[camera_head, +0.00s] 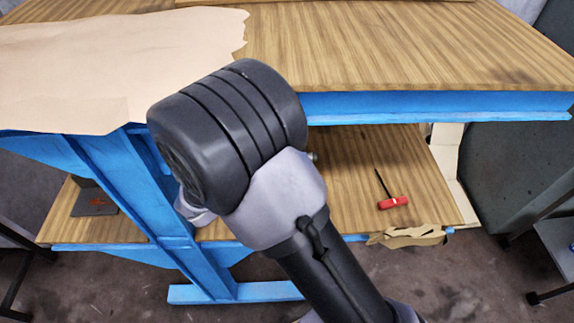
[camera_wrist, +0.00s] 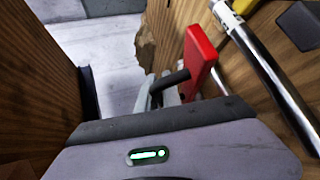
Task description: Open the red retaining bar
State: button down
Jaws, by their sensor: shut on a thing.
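In the wrist view, a red bar (camera_wrist: 203,55) stands upright and slightly tilted just beyond my gripper. A dark rod (camera_wrist: 172,80) joins its left side near the lower part. My gripper (camera_wrist: 167,92) is shut at this rod; only the pale fingertips show above the grey gripper body, so the exact contact is partly hidden. In the head view, my dark arm joint and grey link cover the middle, and the gripper is hidden behind them. A red T-shaped handle with a thin black shaft (camera_head: 394,202) lies on the lower shelf there.
The blue-framed bench (camera_head: 440,104) has a wooden top (camera_head: 400,45) and a wooden lower shelf (camera_head: 365,150). A pale sheet (camera_head: 110,65) covers the top left. A silver tube (camera_wrist: 275,85) lies right of the red bar in the wrist view. Wood flanks the gripper closely on the left.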

jog(key=shift+w+r+g, duration=0.3)
jog(key=shift+w+r, duration=0.05)
jog(key=shift+r, duration=0.2)
jog(key=c, duration=1.8)
grip_release()
